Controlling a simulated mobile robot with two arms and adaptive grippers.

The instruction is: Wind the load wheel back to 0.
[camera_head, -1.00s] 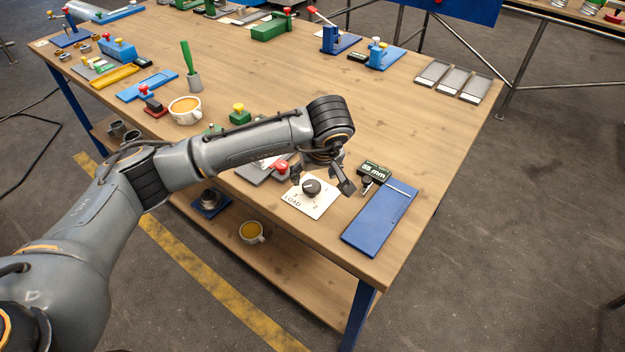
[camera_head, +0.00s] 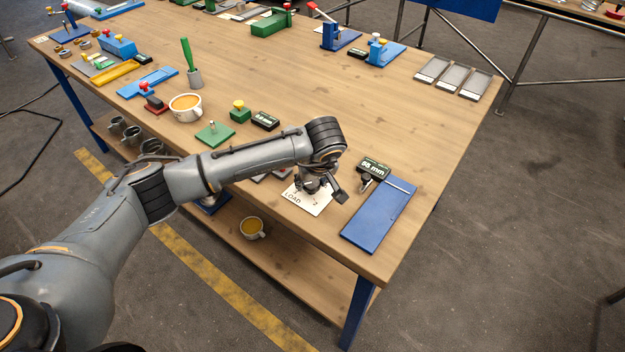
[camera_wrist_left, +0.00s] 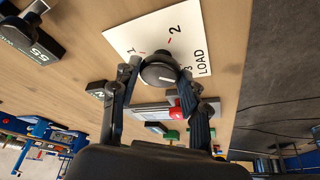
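The load plate (camera_head: 303,201) is a white square lettered LOAD near the table's front edge. In the left wrist view the plate (camera_wrist_left: 190,25) shows the numbers 1, 2 and 3 around the dark round load wheel (camera_wrist_left: 156,69). A white line on the wheel lies towards the 3 side; the 0 is hidden. My left gripper (camera_head: 320,190) is over the plate and mostly hides the wheel in the head view. In the left wrist view its fingers (camera_wrist_left: 159,76) stand on opposite sides of the wheel, tips against it. My right gripper is out of view.
A blue board (camera_head: 378,217) and a 55 mm display (camera_head: 373,167) stand just right of the plate. A red-knobbed grey device (camera_wrist_left: 176,111) is close to the fingers. A green plate (camera_head: 214,133) and a cup (camera_head: 186,107) are further left. The table's middle is clear.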

